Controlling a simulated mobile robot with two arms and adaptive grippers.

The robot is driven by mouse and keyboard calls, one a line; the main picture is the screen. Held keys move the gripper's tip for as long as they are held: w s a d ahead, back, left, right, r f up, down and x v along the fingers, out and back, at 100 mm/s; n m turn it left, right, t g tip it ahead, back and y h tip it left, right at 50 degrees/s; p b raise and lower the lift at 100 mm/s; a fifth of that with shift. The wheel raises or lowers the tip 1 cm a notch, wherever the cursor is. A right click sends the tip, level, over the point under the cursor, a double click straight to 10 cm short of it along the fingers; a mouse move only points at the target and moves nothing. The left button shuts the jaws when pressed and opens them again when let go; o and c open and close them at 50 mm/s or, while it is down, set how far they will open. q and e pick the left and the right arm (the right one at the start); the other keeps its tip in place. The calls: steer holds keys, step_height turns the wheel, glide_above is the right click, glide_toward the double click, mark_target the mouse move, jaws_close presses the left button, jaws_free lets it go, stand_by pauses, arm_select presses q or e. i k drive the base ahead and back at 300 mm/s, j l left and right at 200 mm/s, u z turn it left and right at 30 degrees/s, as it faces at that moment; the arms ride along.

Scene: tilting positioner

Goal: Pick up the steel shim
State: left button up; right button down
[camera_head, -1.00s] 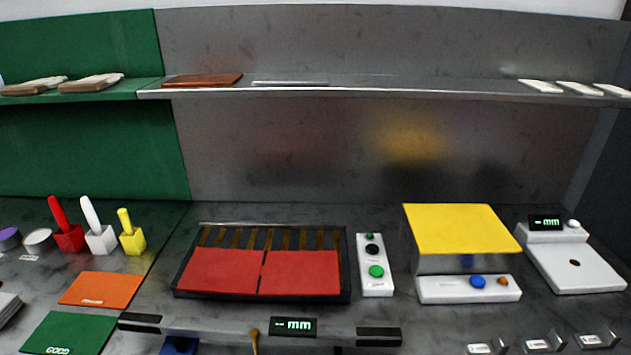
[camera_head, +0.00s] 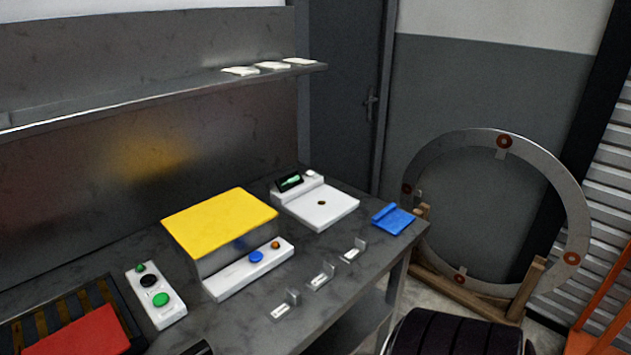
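I cannot make out a steel shim for certain in the head view. Small metal angle pieces with white labels (camera_head: 285,305) (camera_head: 321,277) (camera_head: 354,250) stand in a row along the front edge of the bench; whether any holds a shim is too small to tell. Neither of my grippers is in view.
The bench (camera_head: 245,325) carries a yellow-topped box (camera_head: 220,220), a white button panel (camera_head: 157,294), a white gauge with display (camera_head: 318,205), a blue item (camera_head: 393,219) and a red pad (camera_head: 75,335). A large metal ring (camera_head: 575,210) stands on wooden supports at right.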

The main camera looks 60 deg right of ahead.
mark_target(330, 270)
steer(key=z, duration=1.8)
